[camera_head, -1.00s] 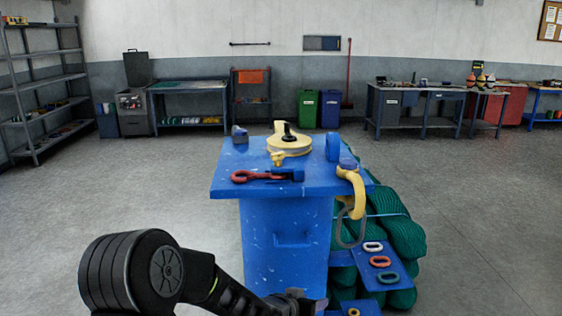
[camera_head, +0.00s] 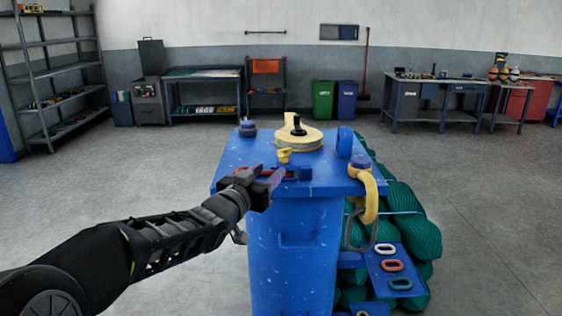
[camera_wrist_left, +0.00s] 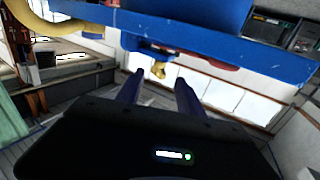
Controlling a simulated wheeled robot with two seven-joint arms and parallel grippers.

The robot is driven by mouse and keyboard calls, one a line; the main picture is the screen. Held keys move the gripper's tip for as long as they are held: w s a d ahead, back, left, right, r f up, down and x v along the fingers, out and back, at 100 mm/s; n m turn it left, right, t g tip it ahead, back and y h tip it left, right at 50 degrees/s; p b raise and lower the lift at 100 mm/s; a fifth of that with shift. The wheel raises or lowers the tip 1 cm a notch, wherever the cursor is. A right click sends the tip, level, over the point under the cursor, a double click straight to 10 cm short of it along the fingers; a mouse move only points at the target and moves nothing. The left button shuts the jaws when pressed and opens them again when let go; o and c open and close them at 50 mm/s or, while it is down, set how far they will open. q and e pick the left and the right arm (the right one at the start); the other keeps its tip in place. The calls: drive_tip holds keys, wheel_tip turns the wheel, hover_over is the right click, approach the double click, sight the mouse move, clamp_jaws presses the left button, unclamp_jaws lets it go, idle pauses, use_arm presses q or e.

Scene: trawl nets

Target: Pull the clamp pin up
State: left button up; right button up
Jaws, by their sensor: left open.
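A blue stand (camera_head: 235,168) with a flat top is in front of me in the head view. A yellow round piece (camera_head: 314,138) lies on its top, with a black upright pin (camera_head: 297,124) at its middle; I take this for the clamp pin. A small yellow fitting (camera_head: 284,155) sits at its near side. My left gripper (camera_head: 276,178) is open at the near edge of the top, short of the pin and partly covering a red and blue tool (camera_head: 300,172). In the left wrist view the two open fingers (camera_wrist_left: 158,88) have nothing between them.
A yellow hook (camera_head: 368,190) hangs at the stand's right edge with a grey ring (camera_head: 352,238). Green nets (camera_head: 410,235) are piled on the right, by a blue ledge with coloured links (camera_head: 392,266). Open floor lies left.

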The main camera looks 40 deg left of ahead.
sight(283, 160)
use_arm(q)
drive_tip(key=w, duration=0.2)
drive_tip(key=w+a+p, duration=0.1)
drive_tip(key=w, duration=0.2)
drive_tip(key=w+p, duration=0.1)
drive_tip(key=w, duration=0.1)
drive_tip(key=shift+w+a, duration=0.25)
drive_tip(key=shift+c, duration=0.5)
clamp_jaws()
drive_tip(key=shift+d, duration=0.1)
idle(0.6)
